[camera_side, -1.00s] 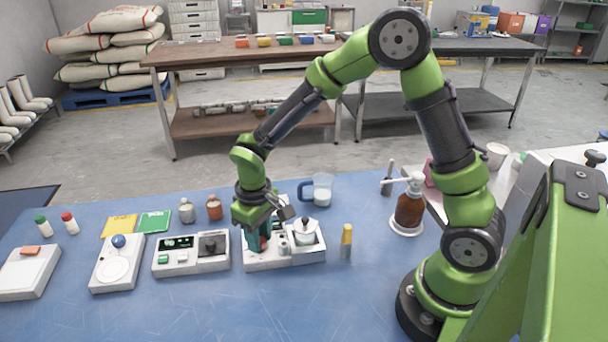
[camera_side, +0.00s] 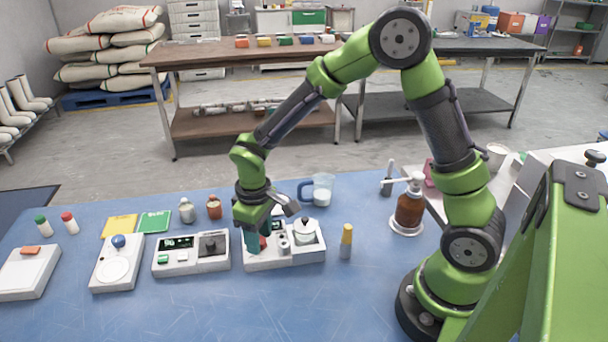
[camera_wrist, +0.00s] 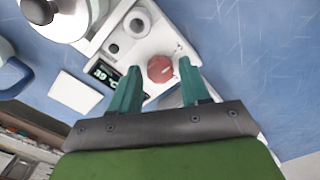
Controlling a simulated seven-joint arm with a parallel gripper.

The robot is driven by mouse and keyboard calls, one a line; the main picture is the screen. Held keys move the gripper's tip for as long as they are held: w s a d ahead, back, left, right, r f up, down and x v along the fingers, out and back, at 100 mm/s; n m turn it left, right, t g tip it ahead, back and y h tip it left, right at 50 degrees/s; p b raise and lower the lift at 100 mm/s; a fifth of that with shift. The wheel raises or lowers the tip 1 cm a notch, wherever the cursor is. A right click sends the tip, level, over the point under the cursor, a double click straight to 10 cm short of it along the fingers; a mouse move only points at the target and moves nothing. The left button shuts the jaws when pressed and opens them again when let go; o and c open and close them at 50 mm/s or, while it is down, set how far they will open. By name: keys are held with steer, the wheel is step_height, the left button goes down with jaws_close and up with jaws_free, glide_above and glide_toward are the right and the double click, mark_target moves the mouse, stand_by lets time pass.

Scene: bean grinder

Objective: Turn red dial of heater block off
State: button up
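The white heater block (camera_side: 290,262) sits on the blue table, also in the wrist view (camera_wrist: 155,40). Its red dial (camera_wrist: 160,69) is octagonal and lies between my fingertips in the wrist view. A small display beside it reads about 39 °C (camera_wrist: 103,73). My gripper (camera_wrist: 160,66) points down over the block's left end, its two teal fingers apart. No contact with the dial is clear. In the side view my gripper (camera_side: 251,242) partly hides the dial (camera_side: 262,242). A lidded white pot (camera_side: 304,234) stands on the block's right part.
A white device with a dark knob (camera_side: 192,254) stands left of the block. A yellow-capped bottle (camera_side: 346,243) is close to its right. A glass jug (camera_side: 322,190) and a brown pump bottle (camera_side: 410,210) stand behind and to the right. The table's front is clear.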

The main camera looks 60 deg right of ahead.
steer(key=shift+o, duration=0.7)
step_height(320, 180, up, 17)
steer(key=shift+f, duration=0.1)
steer(key=s+d+r+m+t+y, duration=0.2)
steer(key=s+m+t, duration=0.4)
steer(key=s, duration=0.8)
steer(key=shift+d+r+t, duration=0.6)
steer(key=shift+d+r, duration=0.1)
steer(key=shift+d, duration=0.4)
steer(key=shift+s, duration=0.1)
